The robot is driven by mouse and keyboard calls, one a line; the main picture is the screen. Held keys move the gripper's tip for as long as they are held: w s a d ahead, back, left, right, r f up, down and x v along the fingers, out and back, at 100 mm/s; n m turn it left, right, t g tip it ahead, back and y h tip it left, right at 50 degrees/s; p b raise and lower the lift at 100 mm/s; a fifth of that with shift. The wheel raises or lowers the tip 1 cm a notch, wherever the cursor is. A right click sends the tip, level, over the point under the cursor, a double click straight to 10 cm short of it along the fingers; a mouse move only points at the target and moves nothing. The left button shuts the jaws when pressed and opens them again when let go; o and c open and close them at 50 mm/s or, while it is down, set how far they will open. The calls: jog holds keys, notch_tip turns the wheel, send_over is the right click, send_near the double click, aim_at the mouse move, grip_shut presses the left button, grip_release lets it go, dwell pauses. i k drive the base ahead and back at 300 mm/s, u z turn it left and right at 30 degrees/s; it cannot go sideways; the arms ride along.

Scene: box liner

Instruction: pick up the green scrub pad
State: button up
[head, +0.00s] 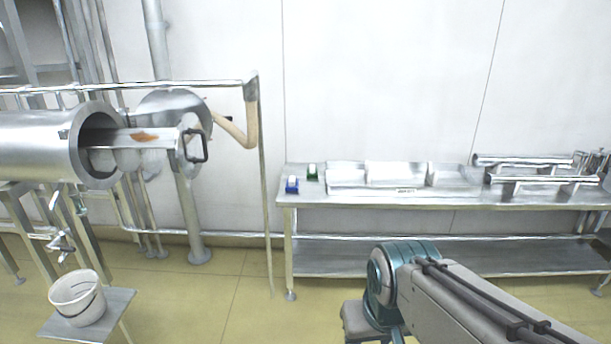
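A small green item (312,177), dark or pale on its upper part, sits on the left end of the steel table (400,198). It looks like the green scrub pad, but it is too small to make out clearly. A small blue item (292,186) with a pale top stands just in front of it and to its left, near the table's left edge. My arm reaches in from the bottom right, well in front of the table.
Steel trays (345,178) stand right of the green item, and metal tubes (530,180) lie at the table's right. At the left is a large open steel cylinder (100,145); a white bucket (77,300) stands on a low stand. Floor between is clear.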

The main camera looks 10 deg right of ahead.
aim_at(312, 172)
jog(key=u, duration=0.5)
jog(key=i, duration=3.05)
jog(key=z, duration=0.85)
